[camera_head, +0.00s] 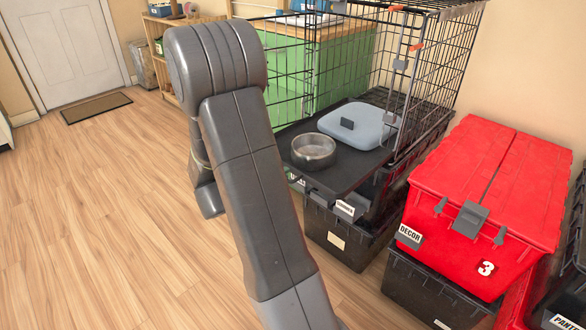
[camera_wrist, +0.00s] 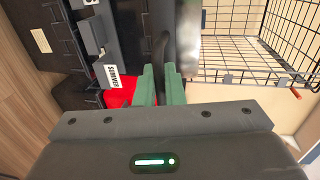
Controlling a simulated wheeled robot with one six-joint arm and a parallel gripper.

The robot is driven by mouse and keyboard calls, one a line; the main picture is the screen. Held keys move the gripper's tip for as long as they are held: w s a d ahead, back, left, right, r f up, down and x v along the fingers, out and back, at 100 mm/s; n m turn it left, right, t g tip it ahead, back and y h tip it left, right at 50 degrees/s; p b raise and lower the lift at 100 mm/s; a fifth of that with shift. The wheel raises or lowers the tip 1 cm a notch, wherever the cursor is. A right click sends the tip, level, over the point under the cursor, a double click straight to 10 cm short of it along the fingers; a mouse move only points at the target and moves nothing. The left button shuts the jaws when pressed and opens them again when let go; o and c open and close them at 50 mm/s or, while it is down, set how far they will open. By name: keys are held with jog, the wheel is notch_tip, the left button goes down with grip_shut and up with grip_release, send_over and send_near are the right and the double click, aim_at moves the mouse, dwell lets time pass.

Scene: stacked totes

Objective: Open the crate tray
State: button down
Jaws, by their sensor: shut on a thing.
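The crate tray (camera_head: 340,182) is a flat black tray at the bottom of the wire crate (camera_head: 415,60). A metal bowl (camera_head: 313,151) and a pale blue cushion (camera_head: 355,125) with a dark object on it rest on the tray. In the head view my gripper is hidden behind my own arm. In the wrist view my gripper (camera_wrist: 160,72) has its two green fingers close together, shut on a thin dark piece between them that looks like the tray's front lip. The bowl's shiny side (camera_wrist: 188,40) shows just beyond the fingers.
Black totes (camera_head: 340,235) stand under the crate; one bears a SUMMER label (camera_wrist: 111,76). A red lidded tote (camera_head: 485,190) marked DECOR stands close to the right. A green cabinet (camera_head: 340,65) stands behind the crate. Open wooden floor (camera_head: 100,220) lies to the left.

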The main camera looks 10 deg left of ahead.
jog(key=shift+v, duration=0.85)
jog(key=shift+f, duration=0.2)
jog(key=c, duration=1.9)
grip_release()
jog(key=p+v, duration=0.3)
jog(key=v, duration=1.1)
jog(key=shift+w+d, duration=0.1)
jog(key=shift+w, duration=0.05)
